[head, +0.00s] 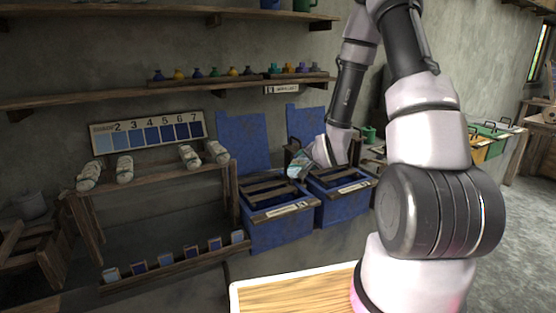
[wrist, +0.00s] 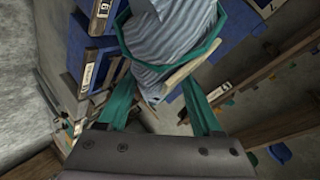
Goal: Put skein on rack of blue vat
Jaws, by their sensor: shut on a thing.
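My gripper (wrist: 170,62) has teal fingers and is shut on a pale blue-grey twisted skein (wrist: 168,22), seen close up in the wrist view. In the head view the skein (head: 298,166) is small and partly hidden by my gripper, held in the air above the vats. Two blue vats stand side by side on the floor, a left blue vat (head: 279,232) and a right blue vat (head: 345,206). Each has wooden bars across its open top and a pale label on its front. The held skein appears apart from the bars. I cannot read the labels clearly.
A wooden stand (head: 160,175) at left carries several pale skeins, with a numbered blue colour card (head: 150,134) behind. A low rack (head: 175,262) holds small blue samples. Blue lids (head: 242,142) stand upright behind the vats. A shelf (head: 180,90) of small bottles runs above.

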